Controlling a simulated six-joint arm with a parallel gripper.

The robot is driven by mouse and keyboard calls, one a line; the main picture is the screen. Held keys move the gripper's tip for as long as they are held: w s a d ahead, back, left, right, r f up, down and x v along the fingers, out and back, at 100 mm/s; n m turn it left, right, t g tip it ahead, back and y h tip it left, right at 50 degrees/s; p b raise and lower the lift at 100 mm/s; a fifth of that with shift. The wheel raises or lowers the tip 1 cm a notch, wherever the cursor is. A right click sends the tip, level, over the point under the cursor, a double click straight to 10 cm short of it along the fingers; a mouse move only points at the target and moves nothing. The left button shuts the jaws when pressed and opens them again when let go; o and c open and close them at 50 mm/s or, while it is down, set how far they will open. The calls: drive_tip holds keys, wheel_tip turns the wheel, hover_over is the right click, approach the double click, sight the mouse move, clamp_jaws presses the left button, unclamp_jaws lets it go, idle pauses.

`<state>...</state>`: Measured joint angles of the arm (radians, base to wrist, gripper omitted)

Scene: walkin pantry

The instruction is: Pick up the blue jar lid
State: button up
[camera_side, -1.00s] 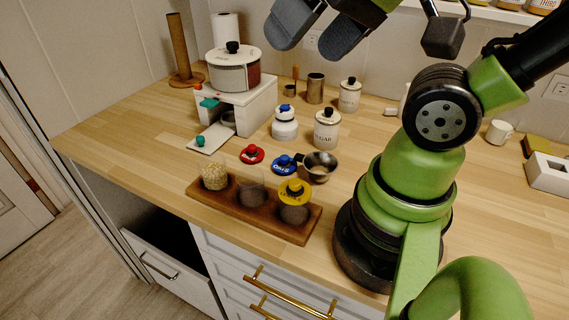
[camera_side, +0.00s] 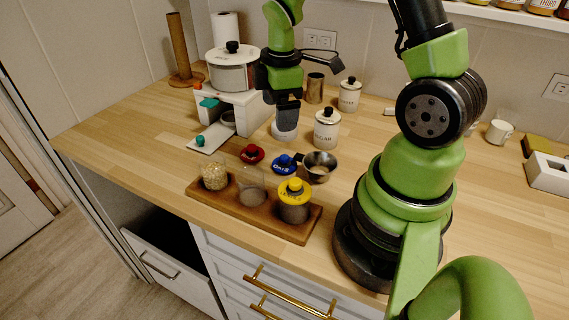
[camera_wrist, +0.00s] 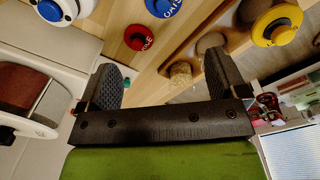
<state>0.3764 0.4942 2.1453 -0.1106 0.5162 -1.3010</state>
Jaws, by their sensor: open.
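The blue jar lid (camera_side: 283,165) lies on the wooden counter, with a knob on top and pale lettering. It sits between the red lid (camera_side: 252,154) and a small metal pan (camera_side: 319,166). In the wrist view the blue lid (camera_wrist: 163,6) is at the top edge, partly cut off. My gripper (camera_side: 284,110) hangs above the counter, apart from the lid, and overlaps the white blue-knobbed canister (camera_side: 285,132) in the side view. In the wrist view my gripper (camera_wrist: 164,80) has its two fingers wide apart with nothing held between them.
A wooden rack (camera_side: 235,210) in front holds several glass jars, one topped by the yellow lid (camera_side: 292,190). A white stand (camera_side: 250,114) with a pot (camera_side: 233,72) is at the left. The sugar canister (camera_side: 327,130) stands behind the pan. The left front counter is clear.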

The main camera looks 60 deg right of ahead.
drive_tip(key=n, duration=0.2)
hover_over(284, 157)
drive_tip(key=shift+g, duration=0.3)
drive_tip(key=f, duration=0.7)
drive_tip(key=shift+w+d+f, duration=0.1)
drive_tip(key=shift+w+d, duration=0.1)
drive_tip(key=shift+d, duration=0.1)
drive_tip(key=shift+m, duration=0.3)
drive_tip(key=shift+s+a+f, duration=0.1)
drive_tip(key=shift+a+f, duration=0.05)
drive_tip(key=shift+f, duration=1.3)
drive_tip(key=shift+s+a+f, duration=0.1)
drive_tip(key=shift+f, duration=1.3)
drive_tip(key=c, duration=1)
